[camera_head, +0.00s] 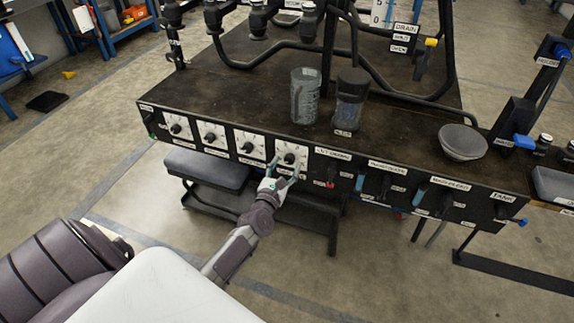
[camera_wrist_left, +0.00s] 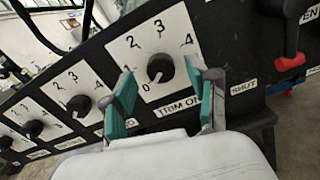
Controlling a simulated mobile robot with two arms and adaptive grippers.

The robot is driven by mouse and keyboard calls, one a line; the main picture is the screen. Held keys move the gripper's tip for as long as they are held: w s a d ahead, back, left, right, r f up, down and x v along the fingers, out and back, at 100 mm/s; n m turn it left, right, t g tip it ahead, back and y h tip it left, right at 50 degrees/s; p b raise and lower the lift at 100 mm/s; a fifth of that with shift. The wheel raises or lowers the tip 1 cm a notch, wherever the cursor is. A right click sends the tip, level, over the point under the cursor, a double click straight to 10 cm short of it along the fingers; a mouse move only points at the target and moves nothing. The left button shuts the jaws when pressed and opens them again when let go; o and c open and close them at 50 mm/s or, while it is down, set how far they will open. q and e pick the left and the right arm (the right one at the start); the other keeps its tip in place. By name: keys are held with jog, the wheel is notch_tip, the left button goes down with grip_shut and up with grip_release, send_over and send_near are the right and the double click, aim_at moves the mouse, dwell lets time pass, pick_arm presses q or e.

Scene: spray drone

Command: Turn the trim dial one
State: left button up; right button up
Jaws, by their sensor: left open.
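The trim dial one (camera_head: 289,157) is a round black knob on a white square plate, the rightmost of the row of dials on the front panel. In the left wrist view the knob (camera_wrist_left: 160,69) sits amid the numbers 0 to 4, above a partly hidden "TRIM ON…" label. Its pale mark appears to point down-left, near 0. My left gripper (camera_head: 283,169) is at this plate, open. In the left wrist view its green-padded fingers (camera_wrist_left: 161,76) stand to either side of the knob, with gaps showing. My right gripper is not in view.
Similar dials (camera_head: 245,142) line the panel to the left. A red-handled valve (camera_wrist_left: 291,40) is close on the right, with blue-handled valves (camera_head: 360,180) beyond. A clear jug (camera_head: 305,96), a dark-lidded jar (camera_head: 350,98) and a grey bowl (camera_head: 463,141) stand on the bench top.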

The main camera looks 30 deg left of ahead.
pick_arm(q)
jog(key=shift+x, duration=0.75)
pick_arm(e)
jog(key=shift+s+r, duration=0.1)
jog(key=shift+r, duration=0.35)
pick_arm(q)
grip_shut()
jog(key=shift+m, duration=0.3)
